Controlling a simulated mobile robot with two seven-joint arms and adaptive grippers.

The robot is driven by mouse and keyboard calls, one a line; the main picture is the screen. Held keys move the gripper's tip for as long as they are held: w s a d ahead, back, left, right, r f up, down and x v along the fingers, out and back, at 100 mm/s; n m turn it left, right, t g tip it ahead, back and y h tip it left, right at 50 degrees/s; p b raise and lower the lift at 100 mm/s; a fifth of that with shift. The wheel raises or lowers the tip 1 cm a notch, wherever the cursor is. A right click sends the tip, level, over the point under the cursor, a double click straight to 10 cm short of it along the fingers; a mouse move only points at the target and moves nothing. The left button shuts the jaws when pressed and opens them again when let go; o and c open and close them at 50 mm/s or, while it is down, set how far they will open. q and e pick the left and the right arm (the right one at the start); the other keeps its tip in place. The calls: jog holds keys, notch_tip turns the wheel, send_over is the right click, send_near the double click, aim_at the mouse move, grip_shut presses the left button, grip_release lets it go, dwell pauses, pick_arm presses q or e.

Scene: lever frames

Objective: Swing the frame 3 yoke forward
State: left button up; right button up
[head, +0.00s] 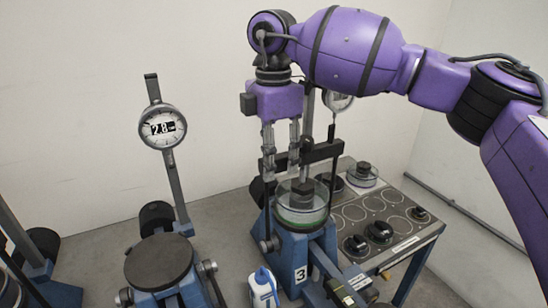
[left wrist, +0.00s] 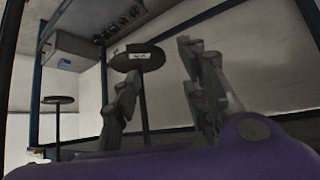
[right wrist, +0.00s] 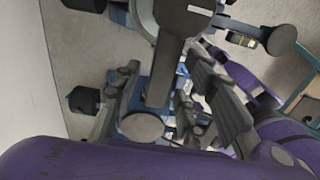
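Frame 3 is a blue stand with a "3" plate (head: 300,274). Its black yoke (head: 322,152) is a crossbar on uprights above a glass dish (head: 303,216) with green contents. A dark block (head: 303,186) hangs into the dish. My right gripper (head: 281,160) points down at the yoke's left part, fingers apart; contact cannot be told. In the right wrist view its fingers (right wrist: 165,100) are spread, with a dark bar (right wrist: 166,75) showing between them. My left gripper (left wrist: 165,95) is open and empty, away from the frames; it does not show in the head view.
A frame with a round black plate (head: 158,262) and a dial gauge (head: 162,127) stands left of frame 3. A white bottle (head: 262,288) stands in front. A panel table (head: 385,215) with knobs and dishes is close on the right.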

jog(key=shift+f, duration=0.1)
grip_shut()
jog(key=shift+s, duration=0.1)
dwell(0.3)
jog(key=s+d+f+t, duration=0.1)
jog(key=s+d+f, duration=0.1)
jog(key=s, duration=0.5)
jog(key=s+d+f+t+y, duration=0.1)
jog(key=s+d+f, duration=0.2)
jog(key=s, duration=0.4)
jog(key=shift+d+t, duration=0.3)
jog(key=shift+d, duration=0.1)
